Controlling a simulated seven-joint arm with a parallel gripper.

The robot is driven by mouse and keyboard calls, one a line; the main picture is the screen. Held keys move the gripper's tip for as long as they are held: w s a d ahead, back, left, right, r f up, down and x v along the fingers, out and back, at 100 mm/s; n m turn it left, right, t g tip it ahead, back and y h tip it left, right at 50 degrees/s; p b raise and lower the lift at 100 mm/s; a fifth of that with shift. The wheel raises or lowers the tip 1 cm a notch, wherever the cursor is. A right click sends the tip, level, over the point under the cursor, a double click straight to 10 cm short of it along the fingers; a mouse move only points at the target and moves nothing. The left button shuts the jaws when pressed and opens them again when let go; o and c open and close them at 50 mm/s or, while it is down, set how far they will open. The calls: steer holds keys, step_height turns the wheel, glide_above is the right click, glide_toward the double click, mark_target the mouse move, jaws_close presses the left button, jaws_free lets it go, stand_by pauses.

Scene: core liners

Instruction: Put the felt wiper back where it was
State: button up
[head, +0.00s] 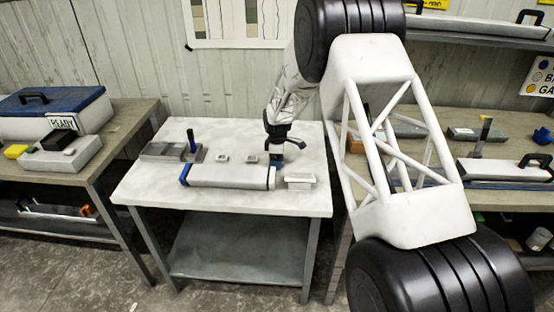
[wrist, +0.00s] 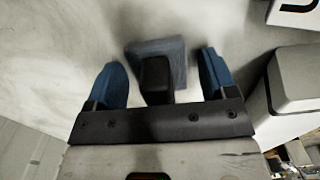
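The felt wiper, as I take it, shows in the wrist view as a dark upright handle (wrist: 156,78) on a blue-grey pad (wrist: 160,50). My gripper (wrist: 163,72) is open, with one blue finger on each side of the handle and a visible gap on both sides. In the head view my gripper (head: 276,156) is low over the right part of the white table (head: 240,132), behind the right end of the core liner. The wiper is hard to make out there beneath the gripper. A grey tray (head: 158,151) with a blue upright piece (head: 191,143) sits at the table's left.
Two small pale pieces (head: 222,158) (head: 251,158) lie behind the liner. The table's front strip is clear. Side benches hold boxes.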

steer(key=shift+r, duration=0.1)
step_height(320, 180, up, 12)
steer(key=shift+r, duration=0.1)
stand_by(0.9)
stand_by(0.7)
steer(key=s+d+r+m+t, duration=0.1)
steer(key=s+d+r+m, duration=0.3)
steer(key=s+d+r, duration=0.55)
steer(key=s+d+r+m, duration=0.5)
steer(key=s+r, duration=0.5)
steer(key=s, duration=0.5)
steer(key=s+d+m, duration=0.3)
steer(key=s, duration=0.8)
steer(key=s+d+m+t, duration=0.1)
steer(key=s+d+m, duration=0.2)
steer(key=s, duration=0.8)
steer(key=s+d+m, duration=0.3)
steer(key=s+d, duration=0.1)
steer(key=s, duration=0.7)
steer(key=shift+s+d+f+t, duration=0.2)
steer(key=shift+s+d+t, duration=0.1)
